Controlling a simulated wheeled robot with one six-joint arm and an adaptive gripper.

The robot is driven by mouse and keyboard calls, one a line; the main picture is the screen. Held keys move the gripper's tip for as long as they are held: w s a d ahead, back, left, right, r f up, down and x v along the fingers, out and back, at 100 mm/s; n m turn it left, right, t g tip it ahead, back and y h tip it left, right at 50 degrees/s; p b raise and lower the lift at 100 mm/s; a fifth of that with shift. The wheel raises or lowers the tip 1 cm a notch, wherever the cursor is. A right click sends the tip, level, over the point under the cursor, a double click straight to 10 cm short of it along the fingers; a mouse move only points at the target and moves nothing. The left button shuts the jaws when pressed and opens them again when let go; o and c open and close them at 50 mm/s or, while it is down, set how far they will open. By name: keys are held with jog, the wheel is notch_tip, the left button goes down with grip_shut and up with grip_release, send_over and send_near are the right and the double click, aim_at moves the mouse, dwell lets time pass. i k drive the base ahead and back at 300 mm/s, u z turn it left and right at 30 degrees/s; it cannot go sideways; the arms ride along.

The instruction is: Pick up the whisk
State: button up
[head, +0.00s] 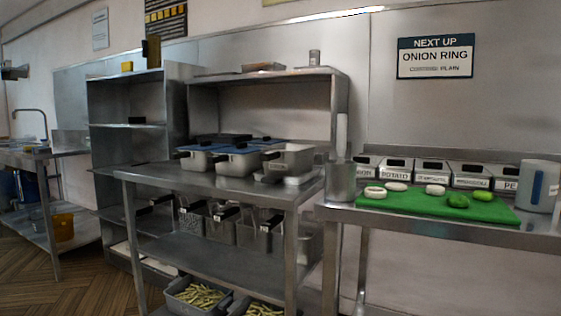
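I cannot make out a whisk for certain in the head view. A pale upright thing (342,135) shows above a metal canister (341,183) at the left end of the right-hand table. I cannot tell whether it is a handle standing in the canister or something behind it. My gripper is not in view.
The right-hand steel table (440,233) holds a green board (420,203) with onion and green pieces, labelled bins (433,172) and a grey-blue container (538,187). The middle table (215,184) holds lidded pans (240,160). Fries bins (198,296) sit low. Wooden floor (95,289) is clear at left.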

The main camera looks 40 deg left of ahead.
aim_at(342, 118)
jog(key=u, duration=1.85)
jog(key=k, duration=1.3)
jog(key=z, duration=0.15)
jog(key=i, duration=0.55)
jog(key=z, duration=0.9)
jog(key=i, duration=0.65)
jog(key=u, duration=0.55)
jog(key=i, duration=0.8)
jog(key=u, duration=0.8)
